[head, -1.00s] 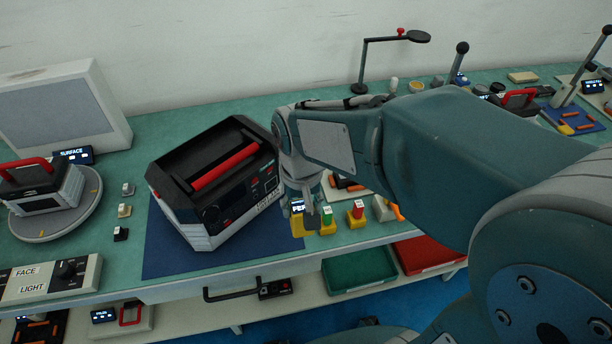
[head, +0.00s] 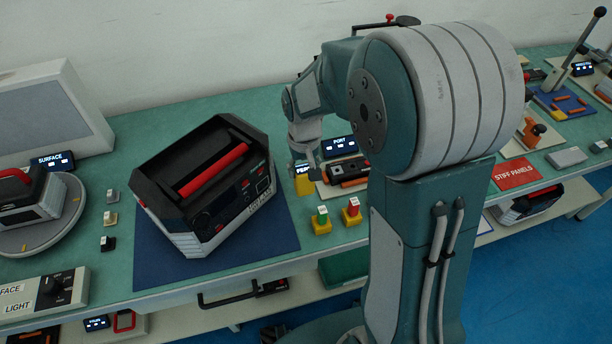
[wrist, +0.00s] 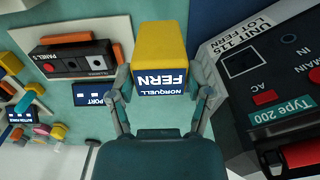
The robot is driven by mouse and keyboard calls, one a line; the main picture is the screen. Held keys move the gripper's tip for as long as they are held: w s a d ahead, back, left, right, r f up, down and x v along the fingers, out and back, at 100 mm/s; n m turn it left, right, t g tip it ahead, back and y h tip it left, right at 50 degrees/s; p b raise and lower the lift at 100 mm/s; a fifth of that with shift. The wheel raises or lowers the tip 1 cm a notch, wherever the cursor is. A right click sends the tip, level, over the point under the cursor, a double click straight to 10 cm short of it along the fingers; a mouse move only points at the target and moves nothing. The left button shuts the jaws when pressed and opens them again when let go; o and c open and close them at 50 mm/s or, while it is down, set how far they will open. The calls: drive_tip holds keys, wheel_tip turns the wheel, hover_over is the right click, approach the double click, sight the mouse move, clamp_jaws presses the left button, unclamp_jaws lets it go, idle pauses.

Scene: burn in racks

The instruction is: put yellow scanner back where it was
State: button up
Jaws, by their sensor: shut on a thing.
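The black and white case (head: 250,205) with a red handle stands close on the left, on a blue mat (head: 150,270). Green and red switches on yellow bases (head: 322,222) stand in front. A PORT display (head: 339,143) and a panel unit (wrist: 75,62) are right of the scanner in the head view.

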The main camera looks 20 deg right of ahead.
sight(306, 177)
drive_tip(key=shift+w+d+f, duration=0.15)
drive_tip(key=shift+w+f, duration=0.2)
drive_tip(key=shift+f, duration=0.6)
drive_tip(key=shift+w+d+f, duration=0.2)
drive_tip(key=shift+w+f, duration=0.1)
drive_tip(key=shift+f, duration=0.6)
drive_tip(key=shift+w+d+f, duration=0.15)
drive_tip(key=shift+w+f, duration=0.2)
drive_tip(key=shift+f, duration=0.6)
drive_tip(key=shift+f, duration=0.1)
drive_tip(key=o, duration=1.3)
drive_tip(key=shift+c, duration=0.2)
